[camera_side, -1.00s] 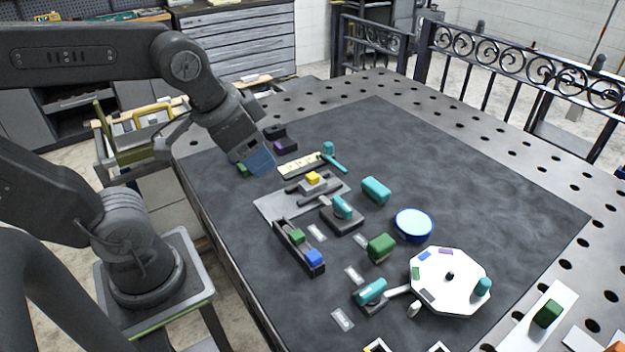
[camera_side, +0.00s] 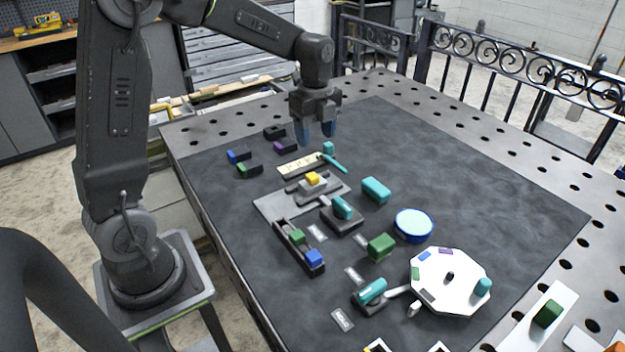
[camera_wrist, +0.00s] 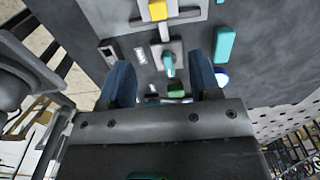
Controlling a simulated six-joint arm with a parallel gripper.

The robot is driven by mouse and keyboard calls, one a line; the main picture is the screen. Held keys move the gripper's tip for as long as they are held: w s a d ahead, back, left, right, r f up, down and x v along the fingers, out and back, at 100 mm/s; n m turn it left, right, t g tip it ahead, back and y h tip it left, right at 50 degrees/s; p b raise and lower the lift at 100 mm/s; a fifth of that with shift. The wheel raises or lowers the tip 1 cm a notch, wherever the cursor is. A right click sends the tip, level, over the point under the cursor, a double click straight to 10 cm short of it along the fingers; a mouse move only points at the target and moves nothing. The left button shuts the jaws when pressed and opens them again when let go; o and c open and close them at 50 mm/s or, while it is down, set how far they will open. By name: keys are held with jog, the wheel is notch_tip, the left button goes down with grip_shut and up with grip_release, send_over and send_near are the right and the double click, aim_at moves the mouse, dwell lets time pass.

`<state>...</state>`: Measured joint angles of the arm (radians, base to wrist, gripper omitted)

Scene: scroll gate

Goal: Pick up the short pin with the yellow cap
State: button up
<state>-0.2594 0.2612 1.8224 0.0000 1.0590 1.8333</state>
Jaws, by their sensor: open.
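In the wrist view the yellow cap (camera_wrist: 157,10) shows at the top edge, on a grey bar. My gripper (camera_side: 316,134) points down above the table, behind the yellow cap and near a cream strip (camera_side: 298,165). Its two blue fingers are apart with nothing held between them; they also show in the wrist view (camera_wrist: 161,78).
A teal hammer-shaped piece (camera_side: 334,162) lies close below the gripper. A teal block (camera_side: 376,189), a teal piece on a dark base (camera_side: 342,208), a green block (camera_side: 381,247) and a blue round dish (camera_side: 413,225) stand nearby. The mat's right side is clear.

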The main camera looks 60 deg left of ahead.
send_over(314, 176)
jog(key=f, duration=0.6)
jog(key=shift+d+f, duration=0.2)
jog(key=shift+f, duration=0.15)
jog(key=shift+a+f, duration=0.2)
jog(key=shift+f, duration=2.55)
jog(key=shift+s, duration=0.1)
jog(key=c, duration=1.1)
